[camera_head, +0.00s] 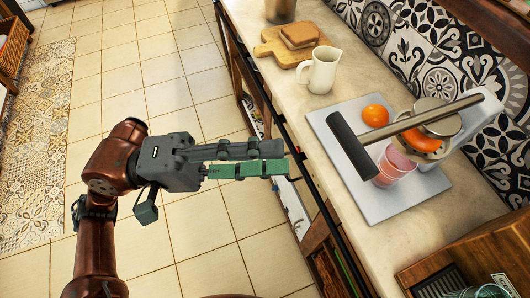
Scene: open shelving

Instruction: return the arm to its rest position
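My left arm comes in from the lower left, with reddish-brown links. My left gripper (284,158) points right, with its dark and green fingers lying one beside the other over the tiled floor, near the counter's front edge. No object shows between the fingers. From this angle I cannot tell how far apart they are. My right gripper is not in view.
The stone counter (299,97) bears a cutting board (270,51) with bread, a cream pitcher (320,71), and a grey tray (390,207) with an orange (375,116), a pink-tinted glass (393,168) and a juicer with a long handle (425,118). The tiled floor (215,235) is clear.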

